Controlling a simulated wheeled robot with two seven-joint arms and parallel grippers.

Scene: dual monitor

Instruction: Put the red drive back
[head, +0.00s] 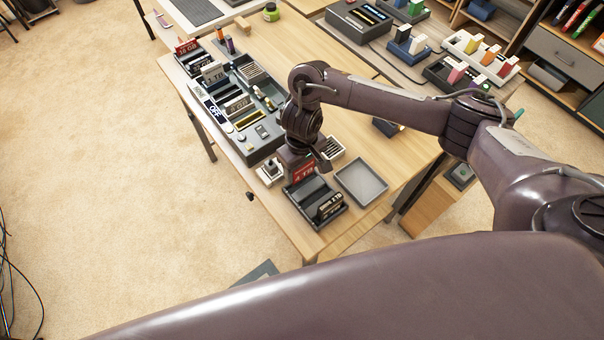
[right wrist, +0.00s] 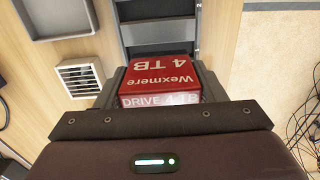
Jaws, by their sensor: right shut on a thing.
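The red drive (head: 302,173), lettered "Wexmere 4 TB", is between the fingers of my right gripper (head: 306,163). In the right wrist view the red drive (right wrist: 160,80) fills the space between the two dark fingers, its label facing the camera upside down. My right gripper is shut on it, at the back end of a dark slotted rack (head: 309,190). I cannot tell whether the drive's lower edge is inside a slot. A black 2 TB drive (head: 328,207) stands at the rack's front end. My left gripper is not in view.
A grey empty tray (head: 361,182) lies right of the rack. A white vented box (head: 333,148) is close behind the gripper. A large dark console (head: 243,110) with drives and switches stands to the left. Another red drive (head: 187,46) stands at the table's far left.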

